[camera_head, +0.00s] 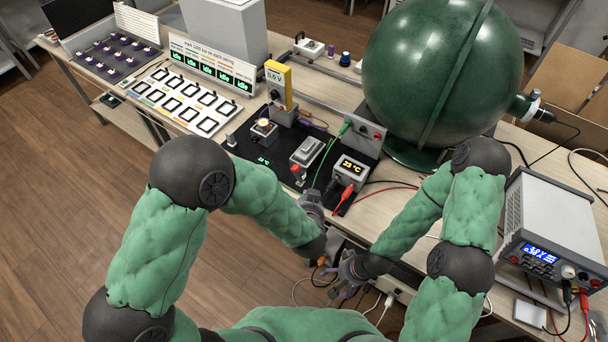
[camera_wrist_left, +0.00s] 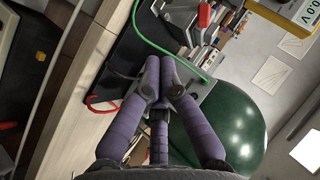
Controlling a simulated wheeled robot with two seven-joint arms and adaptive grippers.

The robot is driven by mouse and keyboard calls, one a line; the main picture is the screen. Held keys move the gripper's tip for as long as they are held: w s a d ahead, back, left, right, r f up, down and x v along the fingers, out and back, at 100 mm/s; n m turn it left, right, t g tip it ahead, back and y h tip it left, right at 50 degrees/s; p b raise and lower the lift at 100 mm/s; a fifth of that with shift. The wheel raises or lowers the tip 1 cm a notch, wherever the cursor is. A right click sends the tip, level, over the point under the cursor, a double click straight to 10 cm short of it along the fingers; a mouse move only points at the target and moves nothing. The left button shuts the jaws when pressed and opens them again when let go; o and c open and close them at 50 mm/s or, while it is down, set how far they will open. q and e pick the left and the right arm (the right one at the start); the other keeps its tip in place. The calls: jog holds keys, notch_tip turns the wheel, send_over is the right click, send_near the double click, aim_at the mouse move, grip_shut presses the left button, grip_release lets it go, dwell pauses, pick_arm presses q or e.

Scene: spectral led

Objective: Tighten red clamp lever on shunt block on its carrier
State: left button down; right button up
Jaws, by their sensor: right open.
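The shunt block (camera_head: 307,151) is a grey block on the black mat in the head view. Its small red clamp lever (camera_head: 296,169) is at the near left corner; in the left wrist view a red lever (camera_wrist_left: 204,15) shows at the top edge. The lever's exact angle is too small to tell. My left gripper (camera_head: 311,203) is just in front of the mat, apart from the lever. In the left wrist view its purple fingers (camera_wrist_left: 161,72) come together at the tips, with nothing between them. My right gripper (camera_head: 349,278) is open and empty at the table's front edge.
A yellow meter (camera_head: 278,85) stands behind. The big green sphere (camera_head: 440,70) fills the back right. A power supply (camera_head: 553,230) stands at the right.

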pick_arm(q)
notch_tip(320, 180, up, 5)
jog(key=s+d+m+t+y+b, duration=0.1)
jog(key=s+d+m+t, duration=0.1)
jog(key=d+m, duration=0.1)
jog(key=shift+t+y, duration=0.3)
jog(key=shift+y, duration=0.2)
jog(key=b+x, duration=0.2)
jog(key=x, duration=0.1)
jog(key=a+b+x, duration=0.1)
jog(key=b+x, duration=0.1)
jog(key=x, duration=0.2)
jog(key=b+x, duration=0.3)
jog(key=x, duration=0.1)
jog(key=shift+a, duration=0.4)
jog(key=shift+w+a+f+b, duration=0.25)
jog(key=shift+a+b, duration=0.05)
jog(key=shift+a, duration=0.15)
jog(key=shift+a+r+p, duration=0.15)
jog(key=shift+p, duration=0.35)
jog(key=shift+w+a+h+p, duration=0.1)
jog(key=shift+w+h+p, duration=0.05)
jog(key=shift+h+p, duration=0.2)
